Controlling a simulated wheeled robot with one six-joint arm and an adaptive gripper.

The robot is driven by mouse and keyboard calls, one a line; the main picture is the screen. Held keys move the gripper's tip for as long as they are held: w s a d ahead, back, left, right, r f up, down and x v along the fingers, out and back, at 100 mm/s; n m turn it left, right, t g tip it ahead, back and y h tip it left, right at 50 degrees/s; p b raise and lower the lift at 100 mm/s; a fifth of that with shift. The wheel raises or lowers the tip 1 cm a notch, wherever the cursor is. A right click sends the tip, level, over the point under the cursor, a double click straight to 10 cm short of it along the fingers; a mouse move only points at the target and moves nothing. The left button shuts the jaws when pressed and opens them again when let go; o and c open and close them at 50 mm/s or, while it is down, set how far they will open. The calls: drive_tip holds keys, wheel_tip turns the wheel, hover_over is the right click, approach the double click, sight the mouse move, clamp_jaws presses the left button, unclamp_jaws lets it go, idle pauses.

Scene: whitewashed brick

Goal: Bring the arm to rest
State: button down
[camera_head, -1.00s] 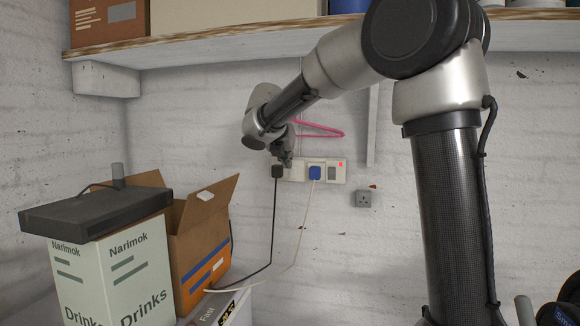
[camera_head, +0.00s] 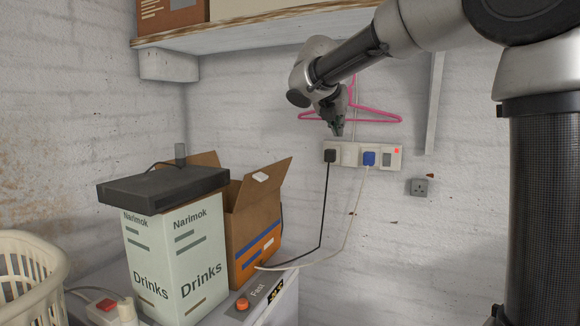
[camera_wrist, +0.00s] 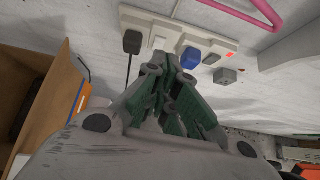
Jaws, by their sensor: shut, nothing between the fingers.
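My gripper (camera_head: 338,130) is shut and empty. In the head view it points down in front of the white brick wall, just above the power strip (camera_head: 395,158) as seen from there. In the wrist view my gripper (camera_wrist: 168,62) shows its green-lined fingers together, with the power strip (camera_wrist: 143,20) beyond the tips. I cannot tell how far the fingers are from the wall. My arm reaches in from the right at the top of the head view.
A pink hanger (camera_head: 378,115) hangs behind my gripper. An open cardboard box (camera_head: 255,215), a Narimok carton (camera_head: 178,262) with a black device (camera_head: 165,188) on it, and a cream basket (camera_head: 30,285) stand lower left. A shelf (camera_head: 250,32) runs above. A grey socket (camera_head: 418,187) is lower right.

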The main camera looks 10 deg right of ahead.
drive_tip(key=s+f+m+g+y, duration=0.25)
drive_tip(key=s+f+m, duration=0.45)
drive_tip(key=f+m, duration=0.35)
drive_tip(key=s+d+f+m+y, duration=0.1)
drive_tip(key=s+d+f+m, duration=0.1)
drive_tip(key=s+m, duration=0.4)
drive_tip(key=s+d+f+m+g+y, duration=0.1)
drive_tip(key=s+d+f+m, duration=0.2)
drive_tip(key=s, duration=1.1)
drive_tip(key=s+d+f+m+g+y, duration=0.1)
drive_tip(key=s+d+f+m, duration=0.2)
drive_tip(key=s+m, duration=0.6)
drive_tip(key=shift+s+f, duration=0.45)
drive_tip(key=shift+f, duration=0.35)
